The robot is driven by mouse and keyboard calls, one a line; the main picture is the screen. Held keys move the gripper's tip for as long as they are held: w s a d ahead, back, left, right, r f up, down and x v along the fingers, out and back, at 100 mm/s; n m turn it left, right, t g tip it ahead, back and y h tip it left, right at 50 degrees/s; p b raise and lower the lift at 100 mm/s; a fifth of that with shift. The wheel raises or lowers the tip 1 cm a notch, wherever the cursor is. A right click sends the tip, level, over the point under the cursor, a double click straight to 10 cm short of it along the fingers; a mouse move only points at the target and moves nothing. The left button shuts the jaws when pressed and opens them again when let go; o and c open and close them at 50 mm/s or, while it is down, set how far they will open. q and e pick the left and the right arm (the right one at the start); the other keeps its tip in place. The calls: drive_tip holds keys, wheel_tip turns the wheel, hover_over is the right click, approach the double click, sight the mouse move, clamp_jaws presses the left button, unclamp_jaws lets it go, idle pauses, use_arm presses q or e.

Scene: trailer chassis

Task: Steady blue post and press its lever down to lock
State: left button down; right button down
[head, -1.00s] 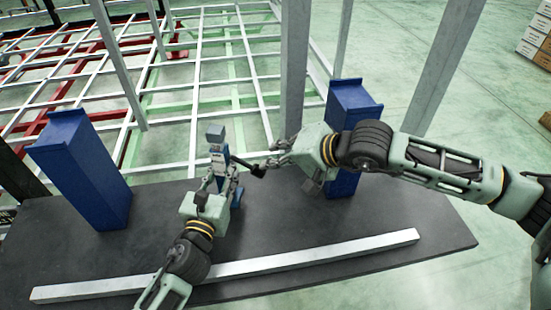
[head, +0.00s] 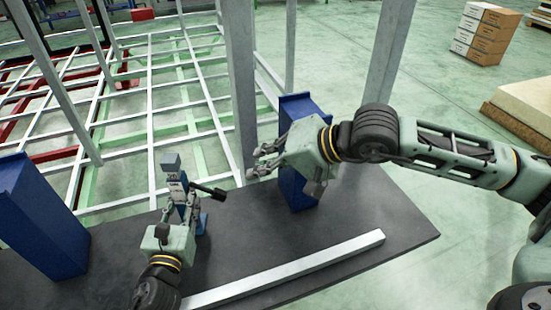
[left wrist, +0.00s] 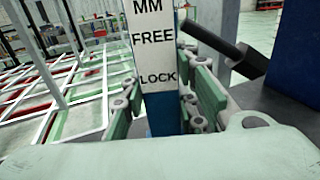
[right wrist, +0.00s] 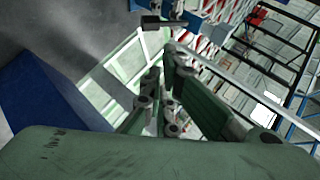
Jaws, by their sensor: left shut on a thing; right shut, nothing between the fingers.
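The small blue post (head: 196,220) stands on the dark table, with a grey block on top and a white label. The left wrist view shows the label (left wrist: 153,40) reading FREE above LOCK. My left gripper (head: 182,208) is shut around the post's lower part. The black lever (head: 208,190) sticks out to the right and slopes slightly down; in the left wrist view its handle (left wrist: 238,58) is beside the label, above LOCK. My right gripper (head: 257,162) is shut and empty, up and right of the lever tip, apart from it.
Two larger blue blocks stand on the table (head: 390,215), one at left (head: 40,215) and one behind my right gripper (head: 297,108). A long pale bar (head: 290,268) lies along the front. Grey uprights (head: 240,80) and the white frame grid stand behind the table.

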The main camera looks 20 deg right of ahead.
drive_tip(key=shift+v, duration=2)
use_arm(q)
drive_tip(key=c, duration=1.1)
unclamp_jaws()
drive_tip(key=v, duration=0.5)
drive_tip(key=shift+s+a, duration=0.1)
drive_tip(key=shift+s, duration=0.25)
drive_tip(key=shift+v, duration=1.2)
use_arm(e)
drive_tip(key=shift+r, duration=0.1)
use_arm(q)
drive_tip(key=shift+o, duration=0.3)
drive_tip(key=shift+w, duration=0.1)
